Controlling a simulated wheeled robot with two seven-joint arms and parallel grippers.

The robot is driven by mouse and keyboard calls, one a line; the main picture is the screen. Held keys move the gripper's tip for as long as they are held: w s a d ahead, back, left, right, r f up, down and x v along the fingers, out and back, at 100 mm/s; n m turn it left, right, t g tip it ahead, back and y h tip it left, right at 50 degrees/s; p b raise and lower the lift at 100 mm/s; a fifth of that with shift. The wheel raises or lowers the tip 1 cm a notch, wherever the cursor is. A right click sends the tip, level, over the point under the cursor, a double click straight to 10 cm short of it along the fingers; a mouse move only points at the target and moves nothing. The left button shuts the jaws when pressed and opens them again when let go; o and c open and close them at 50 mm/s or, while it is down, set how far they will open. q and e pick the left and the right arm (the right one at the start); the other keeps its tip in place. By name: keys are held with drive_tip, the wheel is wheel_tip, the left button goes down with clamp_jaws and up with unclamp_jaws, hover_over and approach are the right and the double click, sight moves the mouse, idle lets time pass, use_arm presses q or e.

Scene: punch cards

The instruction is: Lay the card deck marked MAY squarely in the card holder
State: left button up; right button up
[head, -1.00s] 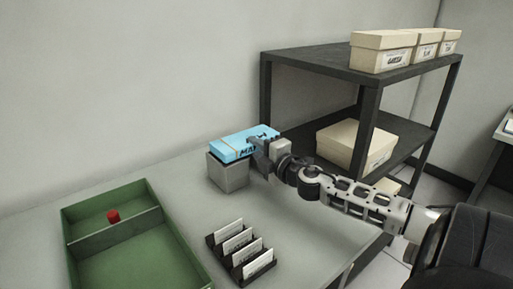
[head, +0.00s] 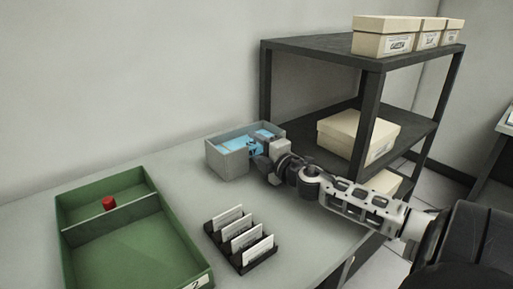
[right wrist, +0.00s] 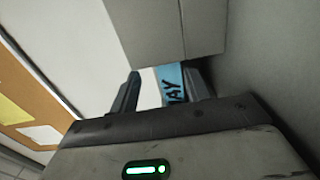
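The blue card deck (head: 243,146) lies inside the grey card holder (head: 228,165), below its rim, in the head view. Part of its top is hidden by my gripper, so I cannot tell if it lies fully flat. In the right wrist view the deck's blue side (right wrist: 172,82) shows dark MAY lettering. My right gripper (head: 262,141) is at the holder's right end. In the right wrist view its fingers (right wrist: 162,90) are spread around the deck's edge, with a pale gap between one finger and the deck. My left gripper is not in view.
A green tray (head: 180,215) with a red piece (head: 109,203) stands at the left. A black rack (head: 262,258) with several white cards stands in front of the holder. A dark shelf (head: 345,50) with cream boxes (head: 384,38) stands behind at right.

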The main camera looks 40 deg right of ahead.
drive_tip(key=shift+s, duration=0.1)
drive_tip(key=shift+s+f, duration=0.1)
drive_tip(key=shift+s, duration=0.15)
drive_tip(key=s, duration=0.5)
drive_tip(key=s+a, duration=0.1)
drive_tip(key=s, duration=0.9)
drive_tip(key=shift+s+a, duration=0.1)
drive_tip(key=shift+a, duration=0.25)
